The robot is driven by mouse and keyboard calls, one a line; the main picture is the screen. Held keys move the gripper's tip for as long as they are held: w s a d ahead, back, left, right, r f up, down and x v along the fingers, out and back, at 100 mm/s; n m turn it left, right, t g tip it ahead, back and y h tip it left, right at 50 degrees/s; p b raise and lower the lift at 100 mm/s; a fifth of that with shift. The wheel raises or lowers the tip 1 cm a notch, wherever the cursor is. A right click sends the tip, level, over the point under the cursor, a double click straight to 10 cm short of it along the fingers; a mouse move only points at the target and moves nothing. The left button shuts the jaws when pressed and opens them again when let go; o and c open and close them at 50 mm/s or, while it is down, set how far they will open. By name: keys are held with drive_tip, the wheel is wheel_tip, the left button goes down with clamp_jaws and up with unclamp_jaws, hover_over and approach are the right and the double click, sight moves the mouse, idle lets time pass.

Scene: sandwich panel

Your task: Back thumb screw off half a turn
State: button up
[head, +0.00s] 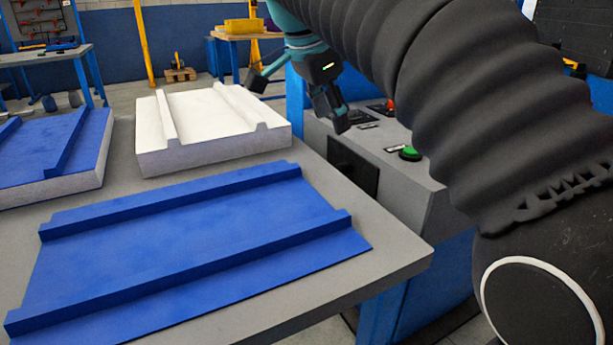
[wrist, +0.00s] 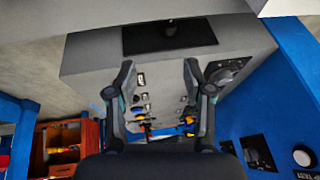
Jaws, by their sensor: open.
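No part is clearly recognisable as the thumb screw. In the wrist view a small dark knob-like shape (wrist: 170,30) sits on a black plate (wrist: 200,36) on the grey machine box. A round black fitting (wrist: 228,72) lies on the box's right side in that view; either could be the screw. My gripper (head: 297,100) is open and empty above the box in the head view. In the wrist view its two fingers (wrist: 158,82) are spread, apart from the plate, with small controls showing between them.
The grey box (head: 415,185) carries a green button (head: 410,153) and a red button (head: 390,104). Left of it, a grey table (head: 375,262) holds a blue ribbed panel (head: 190,225), a white ribbed slab (head: 205,110) and a blue-topped slab (head: 60,150).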

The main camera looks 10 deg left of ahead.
sight(340, 167)
drive_tip(key=b+x, duration=0.1)
drive_tip(key=x, duration=0.3)
drive_tip(key=b+x, duration=0.1)
drive_tip(key=x, duration=0.4)
drive_tip(key=w+a+b+x, duration=0.1)
drive_tip(key=x, duration=0.4)
drive_tip(key=shift+w, duration=0.1)
clamp_jaws()
